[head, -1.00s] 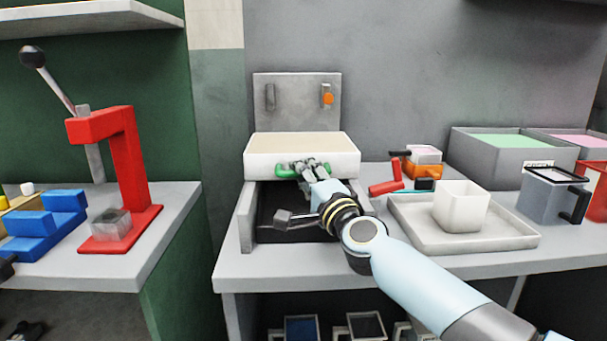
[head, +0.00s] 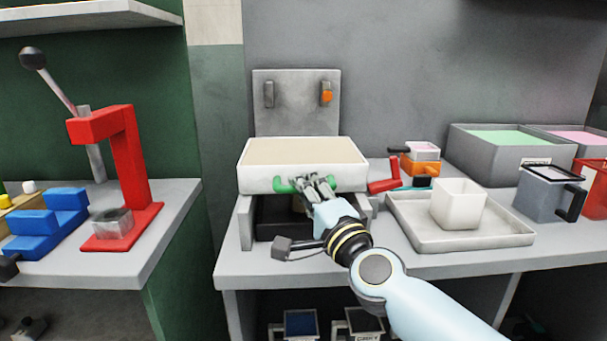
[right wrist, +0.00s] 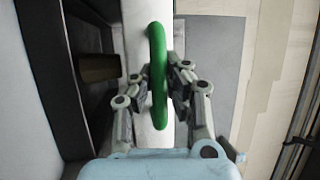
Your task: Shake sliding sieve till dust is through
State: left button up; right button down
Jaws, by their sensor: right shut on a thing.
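The sliding sieve (head: 305,152) is a white, shallow box with a flat beige inside, resting on a grey stand (head: 245,222) with a dark space beneath. A green handle (head: 284,185) is on its front wall. My right gripper (head: 318,184) is shut on this handle. In the right wrist view the green handle (right wrist: 157,75) runs between the two fingers (right wrist: 157,88). My fingers hide part of the handle in the head view. Separate dust cannot be made out on the beige surface. My left gripper is not in view.
A backplate with an orange knob (head: 326,95) stands behind the sieve. To the right are a white tray (head: 410,235) with a white cup (head: 458,204), a grey jug (head: 545,196) and a bin with green contents (head: 500,140). A red press (head: 125,150) stands on the left bench.

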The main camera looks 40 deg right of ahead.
jog(key=shift+s+a+f, duration=0.15)
jog(key=shift+s, duration=0.05)
jog(key=c, duration=1.3)
grip_release()
jog(key=v, duration=1.2)
